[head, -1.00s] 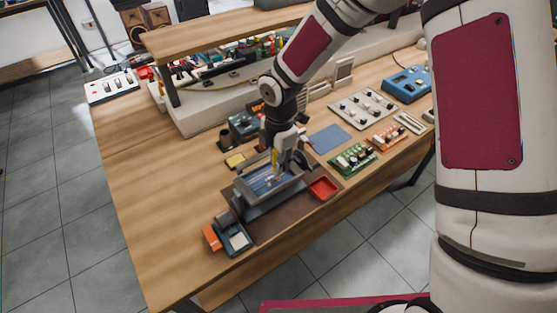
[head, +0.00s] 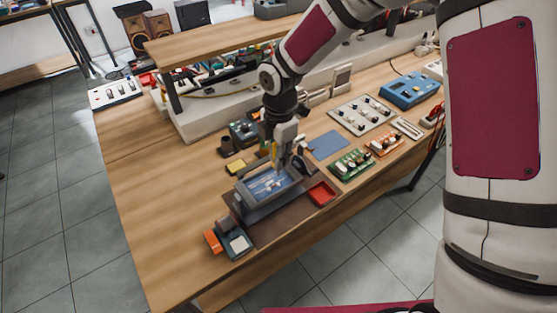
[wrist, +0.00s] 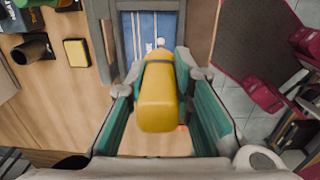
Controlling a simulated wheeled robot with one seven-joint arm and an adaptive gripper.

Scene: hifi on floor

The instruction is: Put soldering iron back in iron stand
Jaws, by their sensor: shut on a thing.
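My gripper (wrist: 165,95) is shut on the yellow handle of the soldering iron (wrist: 160,97). In the head view, the yellow iron (head: 274,153) is between the fingers above the back edge of a grey frame with a blue panel (head: 240,187). The iron's tip is hidden behind the handle in the wrist view. A dark round holder (head: 227,146), which looks like the iron stand, stands left of the gripper beside a yellow sponge (head: 237,166). In the wrist view, the holder (wrist: 33,50) and the sponge (wrist: 77,52) are at upper left.
A red tray (head: 321,193) is right of the frame, and a teal device (head: 237,243) is at front left. Green and orange circuit boards (head: 351,163) and a blue mat (head: 328,143) lie to the right. A raised shelf (head: 230,37) stands behind.

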